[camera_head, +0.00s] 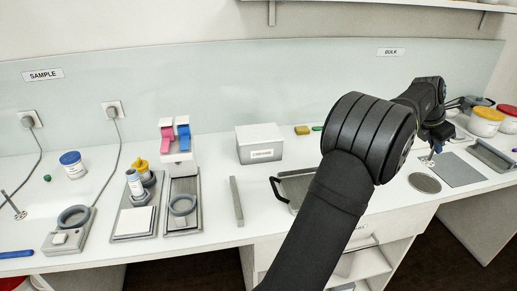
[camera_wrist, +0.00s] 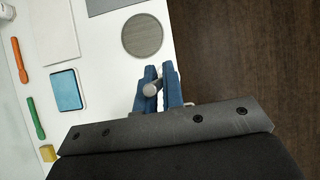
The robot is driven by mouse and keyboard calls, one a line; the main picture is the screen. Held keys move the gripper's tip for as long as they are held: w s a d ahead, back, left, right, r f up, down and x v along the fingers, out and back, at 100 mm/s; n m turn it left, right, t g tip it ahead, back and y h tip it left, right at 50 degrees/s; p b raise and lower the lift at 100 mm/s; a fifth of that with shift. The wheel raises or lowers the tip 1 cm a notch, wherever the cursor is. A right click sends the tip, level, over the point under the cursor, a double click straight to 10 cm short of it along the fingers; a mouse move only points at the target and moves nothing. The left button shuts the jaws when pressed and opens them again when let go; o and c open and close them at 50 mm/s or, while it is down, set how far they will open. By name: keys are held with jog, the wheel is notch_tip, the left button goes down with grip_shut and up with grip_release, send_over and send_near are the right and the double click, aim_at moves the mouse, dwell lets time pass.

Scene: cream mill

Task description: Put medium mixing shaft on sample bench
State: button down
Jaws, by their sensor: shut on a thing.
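My gripper (camera_head: 436,137) is at the right, over the bench section under the BULK sign. In the wrist view its blue fingers (camera_wrist: 159,78) are shut on a grey metal mixing shaft (camera_wrist: 151,90), seen nearly end-on. In the head view the shaft (camera_head: 431,156) hangs below the gripper, with a small head at its lower end; whether it touches the bench is unclear. The sample bench (camera_head: 110,158) is the white left section under the SAMPLE sign (camera_head: 43,74). Another thin shaft (camera_head: 13,205) with a small head stands tilted at its far left.
A round grey disc (camera_head: 425,183) and a flat grey plate (camera_head: 459,169) lie near my gripper. Stands and scales (camera_head: 69,232) crowd the sample side.

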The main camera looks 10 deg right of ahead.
jog(key=w+a+n+t+y, duration=0.1)
jog(key=w+a+n+t, duration=0.35)
jog(key=w+a, duration=1.95)
jog(key=w+a+n+y, duration=0.1)
jog(key=w+a+n, duration=0.3)
jog(key=a, duration=0.7)
jog(key=w+a+n+t+y, duration=0.1)
jog(key=w+a, duration=0.4)
jog(key=a, duration=0.6)
jog(key=w+a+n+y, duration=0.1)
jog(key=w+a+n, duration=0.3)
jog(key=a, duration=0.7)
jog(key=a+n+y, duration=0.2)
jog(key=a+n, duration=0.2)
jog(key=a, duration=2.3)
jog(key=s+a+n+y, duration=0.2)
jog(key=s+a, duration=0.3)
jog(key=a, duration=0.7)
jog(key=s+a+n+y, duration=0.1)
jog(key=s+a+n, duration=0.35)
jog(key=a, duration=0.75)
jog(key=shift+s+a+f+m+t, duration=0.1)
jog(key=shift+s+a+f+m, duration=0.35)
jog(key=shift+a+f, duration=1.9)
jog(key=shift+s+a+f+m+t, duration=0.15)
jog(key=shift+s+a+f, duration=0.55)
jog(key=shift+a+f, duration=1.7)
jog(key=shift+s+a+f+m, duration=0.5)
jog(key=shift+a+f, duration=0.95)
jog(key=shift+f, duration=1.8)
